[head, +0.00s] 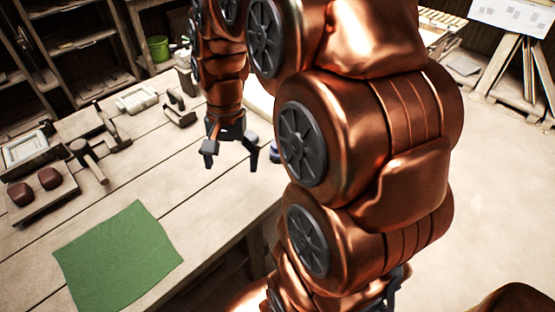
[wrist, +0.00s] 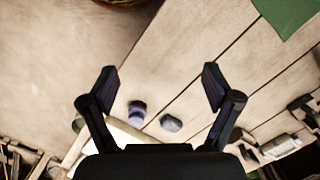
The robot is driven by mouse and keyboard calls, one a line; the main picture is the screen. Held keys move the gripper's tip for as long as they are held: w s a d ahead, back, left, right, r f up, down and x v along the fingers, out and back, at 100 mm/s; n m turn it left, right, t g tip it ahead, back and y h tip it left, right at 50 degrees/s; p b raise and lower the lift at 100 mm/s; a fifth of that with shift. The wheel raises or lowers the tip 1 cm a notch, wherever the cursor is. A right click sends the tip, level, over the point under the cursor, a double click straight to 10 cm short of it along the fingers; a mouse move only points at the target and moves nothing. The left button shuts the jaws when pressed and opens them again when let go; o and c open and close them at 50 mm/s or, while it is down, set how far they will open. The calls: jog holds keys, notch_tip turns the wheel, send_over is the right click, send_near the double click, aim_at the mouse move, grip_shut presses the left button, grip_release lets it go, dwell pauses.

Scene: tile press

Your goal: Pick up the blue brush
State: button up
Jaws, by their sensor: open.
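My gripper (head: 231,156) is open and empty above the worktable, near its right edge. In the wrist view its two dark fingers (wrist: 160,80) are spread apart. A small dark blue object with a paler band (wrist: 137,109) shows between and beyond the fingers; it may be the blue brush, but its shape is too small to be sure. A grey-blue rounded piece (wrist: 171,123) lies just right of it. Neither touches the fingers. In the head view I cannot clearly make out the brush; my arm hides part of the table there.
A green mat (head: 118,255) lies on the worktable (head: 165,185) at the front. Mallets (head: 88,160), a board with two brown lumps (head: 50,178) and a frame stand at the left. A pale block (wrist: 128,138) lies near the table edge. The table's middle is clear.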

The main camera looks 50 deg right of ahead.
jog(key=w+d+f+m+b, duration=0.2)
jog(key=w+d+f+m, duration=0.15)
jog(key=d, duration=0.25)
jog(key=w+d+f+m+b, duration=0.3)
jog(key=d+m, duration=0.1)
jog(key=d, duration=0.3)
jog(key=m+t+b, duration=0.2)
jog(key=m, duration=0.3)
send_over(277, 151)
jog(key=d, duration=0.2)
jog(key=f, duration=0.5)
jog(key=shift+w, duration=0.25)
jog(key=shift+d+f, duration=0.15)
jog(key=shift+f, duration=0.35)
jog(key=shift+w+a+f, duration=0.1)
jog(key=shift+w+f, duration=0.1)
jog(key=shift+f, duration=0.9)
jog(key=shift+w+a+f, duration=0.15)
jog(key=shift+f, duration=1)
jog(key=shift+w+a+f, duration=0.1)
jog(key=shift+w+f, duration=0.1)
jog(key=shift+f, duration=0.9)
jog(key=c, duration=1.4)
